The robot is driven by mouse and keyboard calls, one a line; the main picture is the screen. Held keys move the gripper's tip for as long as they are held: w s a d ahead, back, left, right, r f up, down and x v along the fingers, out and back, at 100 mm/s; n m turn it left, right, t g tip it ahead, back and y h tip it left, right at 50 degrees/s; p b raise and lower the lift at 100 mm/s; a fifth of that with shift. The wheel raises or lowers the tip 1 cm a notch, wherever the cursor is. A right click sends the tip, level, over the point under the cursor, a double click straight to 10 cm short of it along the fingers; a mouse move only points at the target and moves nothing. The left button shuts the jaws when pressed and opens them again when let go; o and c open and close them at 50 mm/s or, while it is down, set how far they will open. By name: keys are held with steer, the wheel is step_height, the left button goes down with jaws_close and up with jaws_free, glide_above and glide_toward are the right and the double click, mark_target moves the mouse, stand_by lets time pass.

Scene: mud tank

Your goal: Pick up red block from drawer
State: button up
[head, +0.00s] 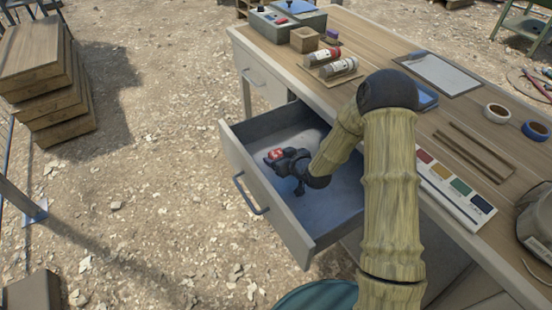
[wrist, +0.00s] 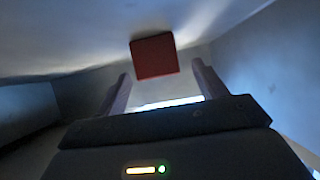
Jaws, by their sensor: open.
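The red block (wrist: 154,56) lies in the open drawer (head: 253,193). In the wrist view it sits just beyond my two fingertips, roughly centred between them, with a gap to each finger. In the head view a small red patch of the block (head: 275,154) shows beside my dark gripper (head: 280,158), which partly hides it. My gripper is inside the drawer, open, with nothing between its fingers. Whether any finger touches the drawer floor cannot be told.
The drawer walls stand close around my gripper, with its handle (head: 251,196) on the front. The desk top (head: 395,120) above holds two bottles (head: 338,68), a wooden cube (head: 304,39), tape rolls (head: 497,112) and a colour strip (head: 455,188). Stacked wooden boxes (head: 42,75) stand far left.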

steer(key=x, duration=0.2)
steer(key=shift+w+a+f, duration=0.15)
steer(key=shift+w, duration=0.05)
steer(key=shift+c, duration=0.4)
steer(key=c, duration=1)
